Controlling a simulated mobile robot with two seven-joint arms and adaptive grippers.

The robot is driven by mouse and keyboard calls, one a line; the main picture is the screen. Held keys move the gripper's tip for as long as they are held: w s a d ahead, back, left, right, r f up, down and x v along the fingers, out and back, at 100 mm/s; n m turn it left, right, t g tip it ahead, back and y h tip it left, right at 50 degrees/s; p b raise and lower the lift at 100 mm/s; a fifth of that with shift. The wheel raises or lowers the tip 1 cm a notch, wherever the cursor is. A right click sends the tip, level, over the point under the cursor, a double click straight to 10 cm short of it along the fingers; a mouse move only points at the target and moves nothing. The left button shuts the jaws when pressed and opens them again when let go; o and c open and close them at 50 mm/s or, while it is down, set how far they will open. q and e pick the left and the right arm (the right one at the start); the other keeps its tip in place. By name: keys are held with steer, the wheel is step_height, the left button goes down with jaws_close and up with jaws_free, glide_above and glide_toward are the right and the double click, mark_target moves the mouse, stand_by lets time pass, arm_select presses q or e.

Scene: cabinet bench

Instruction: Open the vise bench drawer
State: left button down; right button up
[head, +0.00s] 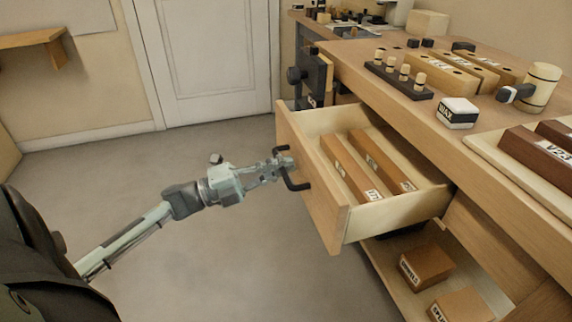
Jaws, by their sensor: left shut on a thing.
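The bench drawer (327,207) is pulled well out from under the wooden bench top, its inside in plain view. Two long wooden blocks with labels (350,170) lie in it. A dark bar handle (294,185) is on its front. My left gripper (284,165) is shut on the handle, near its upper end. A dark vise (315,75) is on the bench's end, behind the drawer. My right gripper is not in view.
The bench top (400,100) holds a peg rack (398,80), a wax block (457,112), a mallet (535,88) and labelled wooden blocks. A lower shelf (395,260) holds boxes under the drawer. The floor (220,265) left of the drawer is clear.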

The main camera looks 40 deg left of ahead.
arm_select(q)
steer(key=c, duration=1.6)
jaws_free()
steer(key=v, duration=1.2)
